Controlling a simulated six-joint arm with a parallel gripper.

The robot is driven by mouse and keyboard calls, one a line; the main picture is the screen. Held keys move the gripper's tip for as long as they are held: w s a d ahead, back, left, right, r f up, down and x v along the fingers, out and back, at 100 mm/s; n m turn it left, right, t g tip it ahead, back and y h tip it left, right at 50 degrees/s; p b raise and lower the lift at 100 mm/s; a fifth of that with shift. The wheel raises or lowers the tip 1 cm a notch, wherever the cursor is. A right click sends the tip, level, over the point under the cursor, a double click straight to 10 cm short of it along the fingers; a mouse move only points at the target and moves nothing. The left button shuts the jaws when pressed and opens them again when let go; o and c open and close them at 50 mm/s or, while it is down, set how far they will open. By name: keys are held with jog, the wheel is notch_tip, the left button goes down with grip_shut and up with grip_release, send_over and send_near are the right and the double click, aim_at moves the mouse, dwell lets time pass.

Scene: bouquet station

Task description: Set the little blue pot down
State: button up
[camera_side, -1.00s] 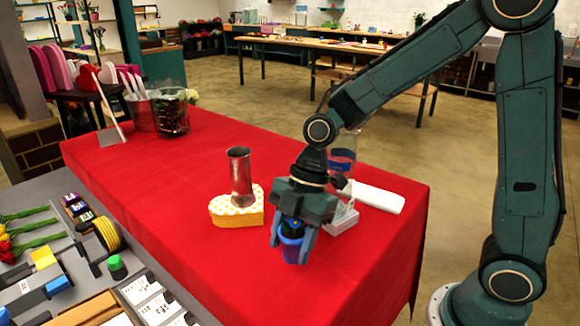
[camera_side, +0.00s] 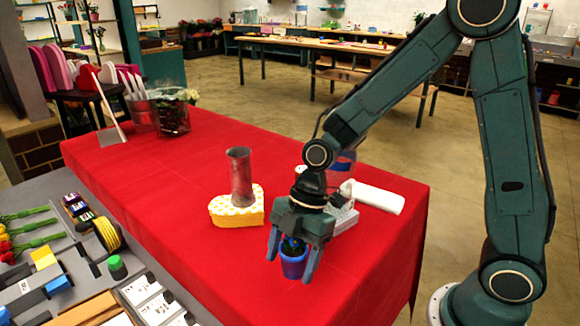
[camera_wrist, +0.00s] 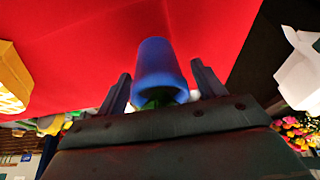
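The little blue pot (camera_side: 293,264), with a small green plant in it, is upright and appears to stand on the red cloth (camera_side: 200,285), near the front right part of the table. My gripper (camera_side: 293,268) is above and around it, with one finger on each side. In the wrist view, my gripper (camera_wrist: 161,88) shows a gap between each finger and the blue pot (camera_wrist: 158,65), so it is open. The plant is mostly hidden between the fingers and the gripper body.
A yellow dotted heart-shaped box (camera_side: 238,213) with a metal vase (camera_side: 240,178) on it stands to the left. A white roll (camera_side: 372,197) and a pale stand (camera_side: 345,218) lie behind my gripper. The cloth in front is clear.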

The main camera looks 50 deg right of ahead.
jog(key=shift+r, duration=0.15)
jog(key=shift+v, duration=3.8)
jog(key=shift+d, duration=0.1)
jog(key=s+d+r+m+t+h, duration=0.2)
jog(key=s+d+r+m, duration=0.2)
jog(key=s+m, duration=0.3)
jog(key=s+d+r+m+t+h, duration=0.2)
jog(key=s+d+r+m, duration=0.3)
jog(key=m, duration=0.6)
jog(key=s+t, duration=0.1)
jog(key=s, duration=0.1)
jog(key=shift+s+d+r+t, duration=0.3)
jog(key=shift+s+d, duration=0.05)
